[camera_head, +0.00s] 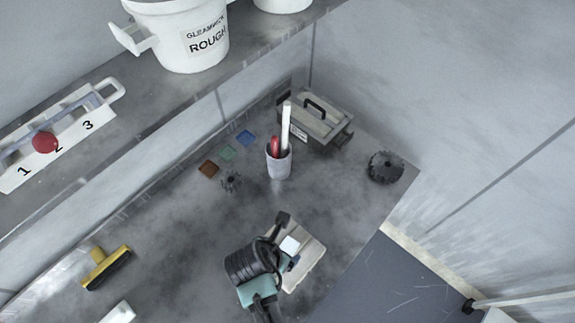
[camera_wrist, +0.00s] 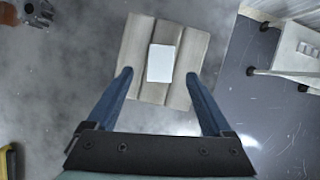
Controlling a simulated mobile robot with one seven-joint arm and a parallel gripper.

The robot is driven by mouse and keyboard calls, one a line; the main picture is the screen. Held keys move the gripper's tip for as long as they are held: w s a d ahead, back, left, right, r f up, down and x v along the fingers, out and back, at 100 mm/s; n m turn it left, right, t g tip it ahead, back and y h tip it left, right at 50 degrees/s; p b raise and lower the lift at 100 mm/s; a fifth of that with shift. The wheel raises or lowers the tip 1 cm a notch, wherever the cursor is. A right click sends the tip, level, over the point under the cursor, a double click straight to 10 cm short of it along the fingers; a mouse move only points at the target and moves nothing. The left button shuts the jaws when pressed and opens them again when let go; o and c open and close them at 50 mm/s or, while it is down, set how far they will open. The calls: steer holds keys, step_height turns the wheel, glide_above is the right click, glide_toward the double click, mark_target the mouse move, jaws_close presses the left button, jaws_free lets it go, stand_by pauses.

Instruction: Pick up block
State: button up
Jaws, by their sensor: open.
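A small white block (camera_wrist: 161,63) lies on a pale grey-beige grooved plate (camera_wrist: 135,45) in the wrist view. In the head view the block (camera_head: 290,244) shows beside my gripper, on the plate (camera_head: 312,262) near the bench's front edge. My gripper (camera_wrist: 163,75) is open and empty. In the wrist view its two blue fingers stand apart over the near part of the plate, one on each side of the block, with gaps on both sides. In the head view my gripper (camera_head: 290,258) is partly hidden by my wrist, and part of the plate is hidden too.
A cup (camera_head: 279,162) with a red and a white item stands mid-bench. Behind it is a grey handled box (camera_head: 315,124); a dark toothed disc (camera_head: 385,167) lies right. A yellow-black brush (camera_head: 107,268) lies left. A shelf holds a white bucket (camera_head: 185,40). Bench around the plate is clear.

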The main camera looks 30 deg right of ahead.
mark_target(288, 249)
steer(key=shift+x, duration=2.6)
steer(key=shift+s, duration=0.1)
jaws_close()
